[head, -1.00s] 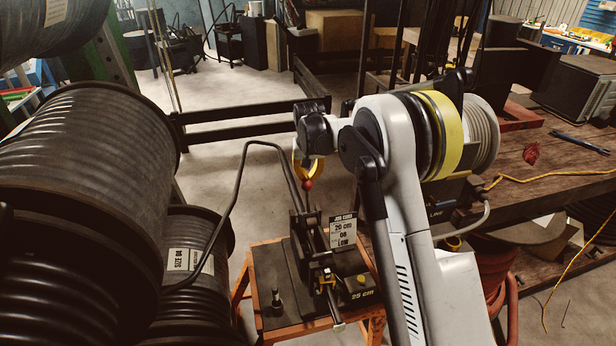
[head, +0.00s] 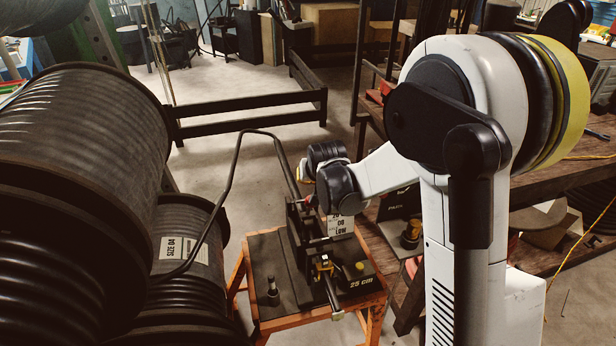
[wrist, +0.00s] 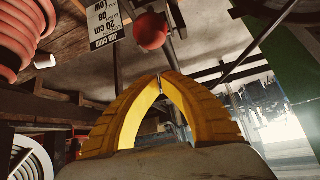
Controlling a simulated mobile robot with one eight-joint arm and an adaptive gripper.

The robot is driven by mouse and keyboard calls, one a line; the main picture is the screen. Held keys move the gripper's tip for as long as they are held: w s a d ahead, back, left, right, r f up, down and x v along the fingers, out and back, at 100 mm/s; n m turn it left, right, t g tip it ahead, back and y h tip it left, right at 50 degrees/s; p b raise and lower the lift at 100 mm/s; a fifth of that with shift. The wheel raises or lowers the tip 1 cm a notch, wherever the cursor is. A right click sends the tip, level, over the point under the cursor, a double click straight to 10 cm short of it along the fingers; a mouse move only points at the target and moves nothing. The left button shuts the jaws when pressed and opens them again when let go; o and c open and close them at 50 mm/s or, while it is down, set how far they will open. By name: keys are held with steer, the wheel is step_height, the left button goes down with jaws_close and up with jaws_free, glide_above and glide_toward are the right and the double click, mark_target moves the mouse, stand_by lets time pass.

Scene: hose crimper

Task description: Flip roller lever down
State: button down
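The roller lever's red ball knob (wrist: 150,31) shows large in the wrist view, just beyond my fingertips and slightly left of them. In the head view the red knob (head: 309,198) is partly hidden by my wrist, at the top of the black crimper (head: 297,226). My gripper (wrist: 159,78) has its yellow fingers drawn together at the tips with nothing visible between them. It appears apart from the knob. The lever's shaft is mostly hidden there.
The crimper stands on an orange-framed table (head: 262,245) with a job card (head: 340,226) on it. A black hose (head: 228,190) arches from the left to the crimper. Large hose spools (head: 85,150) crowd the left. A wooden workbench (head: 560,185) is at right.

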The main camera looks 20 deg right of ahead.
steer(key=shift+s+f+t+b, duration=0.35)
steer(key=shift+s+f+b, duration=0.2)
steer(key=shift+s, duration=0.25)
steer(key=shift+s+f+t+b, duration=0.35)
steer(key=shift+s+f+b, duration=0.15)
steer(key=shift+s, duration=0.3)
step_height(320, 180, up, 3)
steer(key=w+p, duration=0.2)
steer(key=w, duration=0.1)
steer(key=p+v, duration=0.3)
steer(key=v, duration=0.6)
steer(key=shift+s+d+f, duration=0.3)
steer(key=shift+s+d, duration=0.05)
steer(key=shift+s, duration=0.05)
steer(key=shift+s+r, duration=0.1)
